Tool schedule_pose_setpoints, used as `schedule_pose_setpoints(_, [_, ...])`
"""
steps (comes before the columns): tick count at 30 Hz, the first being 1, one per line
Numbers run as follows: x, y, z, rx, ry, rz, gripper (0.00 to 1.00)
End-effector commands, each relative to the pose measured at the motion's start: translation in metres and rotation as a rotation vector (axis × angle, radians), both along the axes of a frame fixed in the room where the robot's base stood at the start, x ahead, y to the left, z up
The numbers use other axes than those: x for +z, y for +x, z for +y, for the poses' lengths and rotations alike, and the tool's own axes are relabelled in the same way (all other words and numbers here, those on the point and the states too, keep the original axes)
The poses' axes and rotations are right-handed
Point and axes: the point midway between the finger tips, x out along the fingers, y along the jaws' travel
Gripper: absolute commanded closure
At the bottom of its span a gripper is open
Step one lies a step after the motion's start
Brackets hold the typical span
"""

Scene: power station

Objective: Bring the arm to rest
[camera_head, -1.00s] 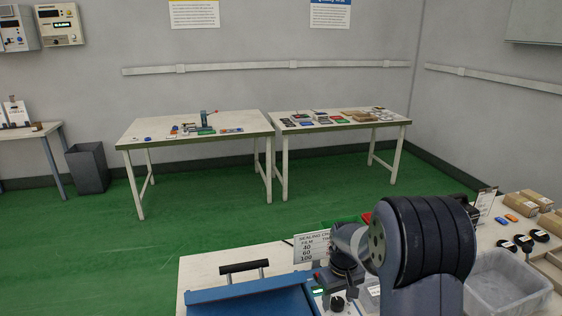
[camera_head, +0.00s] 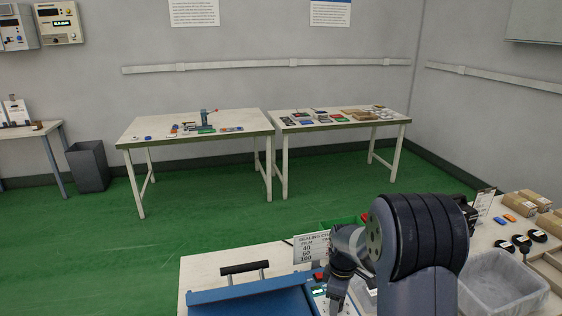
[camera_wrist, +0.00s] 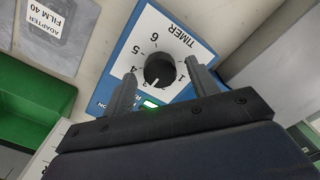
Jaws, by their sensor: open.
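My arm (camera_head: 425,235) rises at the lower right of the head view, with its wrist bent down over the near bench. My gripper (camera_wrist: 165,82) shows in the wrist view with its two dark fingers apart. The fingers are open on either side of a black timer knob (camera_wrist: 159,69), and nothing is seen held. The knob sits on a white dial face with numbers on a blue panel (camera_wrist: 128,62). A lit green indicator (camera_wrist: 150,103) shows beside the knob. Whether the fingers touch the knob cannot be told. In the head view the fingertips are hidden.
A blue device with a black handle (camera_head: 245,268) stands left of my arm. A grey bin (camera_head: 500,281) stands close on the right, with black round items (camera_head: 521,241) behind it. A sealing chart sign (camera_head: 312,248) and a green bin (camera_wrist: 35,105) are near the wrist.

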Motion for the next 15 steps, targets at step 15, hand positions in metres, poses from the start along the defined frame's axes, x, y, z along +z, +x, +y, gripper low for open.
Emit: schedule_pose_setpoints(15, [0.0016, -0.0001, 0.0, 0.417, 0.0, 0.001, 0.44])
